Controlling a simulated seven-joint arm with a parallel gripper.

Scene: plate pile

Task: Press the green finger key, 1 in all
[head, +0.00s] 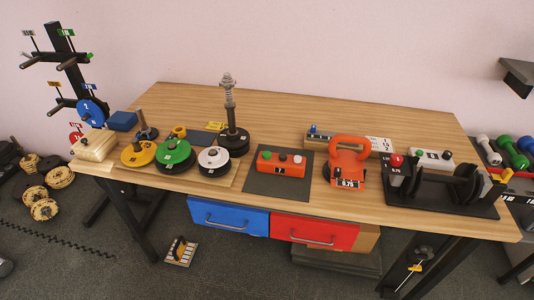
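An orange box (280,168) lies on a dark mat (262,187) near the front middle of the table. It has a row of small round buttons on top: a green one (266,155) at the left, a darker one in the middle and a pale one (297,160) at the right. The green button looks raised, with nothing touching it. A white block (437,167) at the right also carries small dark parts, one perhaps green; too small to tell. I cannot tell for sure which part is the green finger key. My gripper is not in view.

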